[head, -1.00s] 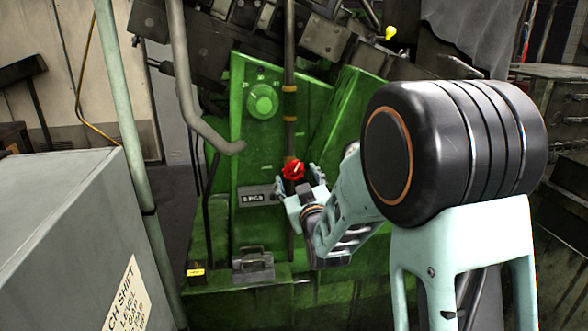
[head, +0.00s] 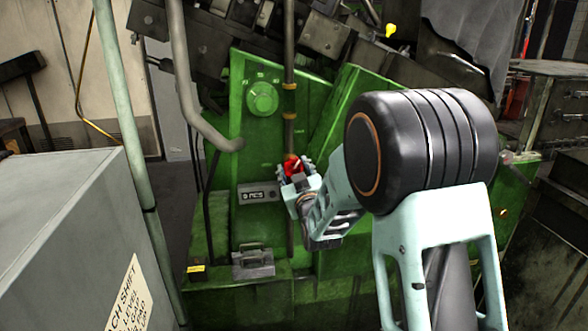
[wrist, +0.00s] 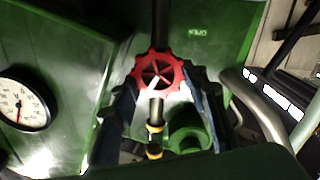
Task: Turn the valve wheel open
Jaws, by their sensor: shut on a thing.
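The red valve wheel (head: 292,165) is on a vertical pipe at the front of the green machine. In the wrist view the wheel (wrist: 158,80) shows its scalloped rim and spokes, with a pale mark on the hub. My gripper (head: 297,168) is at the wheel, its two fingers (wrist: 160,88) on either side of the rim and shut on it. The fingers and hand hide the lower part of the wheel in the head view.
A green round knob (head: 263,98) is above the wheel, and a grey pipe (head: 195,95) bends down at its left. A white dial gauge (wrist: 22,104) shows in the wrist view. A grey cabinet (head: 70,240) stands at the left front.

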